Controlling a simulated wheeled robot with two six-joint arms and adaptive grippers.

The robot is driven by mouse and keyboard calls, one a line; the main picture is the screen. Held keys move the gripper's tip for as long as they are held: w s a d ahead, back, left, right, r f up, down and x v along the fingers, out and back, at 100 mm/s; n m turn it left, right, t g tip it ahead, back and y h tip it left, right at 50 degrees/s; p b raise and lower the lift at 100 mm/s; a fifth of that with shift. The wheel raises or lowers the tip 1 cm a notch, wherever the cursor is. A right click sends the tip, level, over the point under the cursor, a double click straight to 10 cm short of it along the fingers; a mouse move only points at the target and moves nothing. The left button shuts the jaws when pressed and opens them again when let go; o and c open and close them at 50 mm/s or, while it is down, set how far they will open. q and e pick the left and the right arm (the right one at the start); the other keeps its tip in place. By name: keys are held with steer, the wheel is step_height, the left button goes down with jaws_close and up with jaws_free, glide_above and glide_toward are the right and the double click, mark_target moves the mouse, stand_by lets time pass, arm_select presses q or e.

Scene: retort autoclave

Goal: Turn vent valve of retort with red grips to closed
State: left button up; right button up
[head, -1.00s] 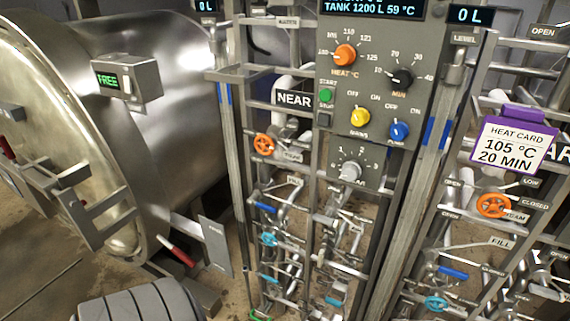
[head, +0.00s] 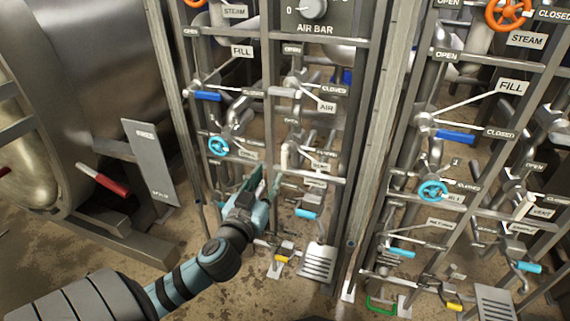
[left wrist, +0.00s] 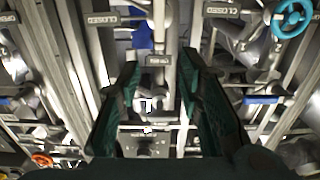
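The big steel retort (head: 115,70) fills the left of the head view, with a red grip (head: 102,180) low on its front. Beside it stands its valve rack. A white lever (head: 285,157), probably the vent valve's, stands roughly upright there; its label is too small to read. My left gripper (head: 266,180) is just below this lever, in front of the rack, apparently not touching it. In the left wrist view the gripper's dark green fingers (left wrist: 160,60) are apart, with pipes and a label beyond them and nothing clearly held. My right gripper is not in view.
A cyan wheel (head: 218,146) is left of my gripper, and a cyan lever (head: 308,213) is to its lower right. A blue lever (head: 207,96) is higher. A second rack on the right has its own white lever (head: 524,205), labelled VENT. Rack posts and rails are close around.

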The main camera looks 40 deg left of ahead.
mark_target(283, 152)
arm_select(q)
steer(key=b+x, duration=0.2)
steer(key=x, duration=1)
steer(key=shift+w, duration=0.15)
steer(key=shift+w+a, duration=0.15)
steer(key=shift+w, duration=0.2)
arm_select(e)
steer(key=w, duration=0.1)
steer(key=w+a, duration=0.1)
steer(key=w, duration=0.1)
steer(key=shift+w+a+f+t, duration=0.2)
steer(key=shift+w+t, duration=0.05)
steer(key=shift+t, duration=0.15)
arm_select(q)
jaws_close()
